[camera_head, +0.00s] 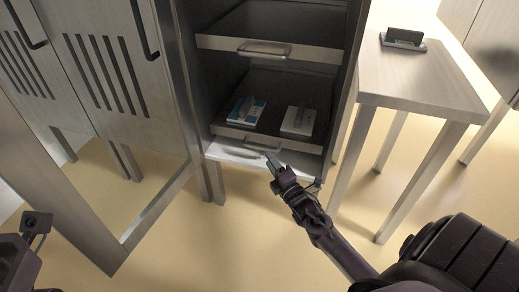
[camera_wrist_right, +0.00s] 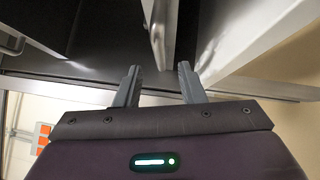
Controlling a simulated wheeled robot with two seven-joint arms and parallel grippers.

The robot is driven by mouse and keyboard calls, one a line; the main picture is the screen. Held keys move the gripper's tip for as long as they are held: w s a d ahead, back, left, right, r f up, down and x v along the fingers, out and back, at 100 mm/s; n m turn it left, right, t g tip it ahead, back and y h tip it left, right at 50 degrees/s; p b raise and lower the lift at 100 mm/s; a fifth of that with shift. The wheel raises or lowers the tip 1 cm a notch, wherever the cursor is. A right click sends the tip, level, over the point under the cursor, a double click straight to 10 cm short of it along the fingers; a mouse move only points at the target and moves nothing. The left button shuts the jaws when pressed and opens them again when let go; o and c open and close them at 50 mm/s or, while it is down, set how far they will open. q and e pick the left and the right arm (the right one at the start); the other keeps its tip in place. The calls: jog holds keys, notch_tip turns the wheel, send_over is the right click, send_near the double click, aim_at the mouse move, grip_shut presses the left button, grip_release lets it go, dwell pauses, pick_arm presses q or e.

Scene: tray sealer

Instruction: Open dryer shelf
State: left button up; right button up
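The dryer cabinet stands open with two shelves. The upper shelf (camera_head: 226,42) has a bar handle (camera_head: 264,50) on its front. The lower shelf (camera_head: 226,130) holds two small white packs, one marked blue (camera_head: 247,110) and one plain (camera_head: 298,121); its front handle (camera_head: 262,148) is partly behind my right gripper. My right gripper (camera_head: 273,161) is just in front of the lower shelf's front, close to that handle. Only a dark part of my left arm shows at the lower left.
The cabinet's open door frame (camera_head: 150,215) reaches forward on the left. Closed slotted cabinets (camera_head: 108,70) stand farther left. A side table (camera_head: 430,80) with a small dark object (camera_head: 403,39) stands to the right. The floor in front is clear.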

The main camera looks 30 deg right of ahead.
aim_at(261, 147)
jog(key=w, duration=0.2)
jog(key=w+b, duration=0.1)
jog(key=w, duration=0.1)
jog(key=w+r+b, duration=0.1)
jog(key=w, duration=0.1)
jog(key=shift+w+d, duration=0.2)
jog(key=shift+w, duration=0.2)
grip_shut()
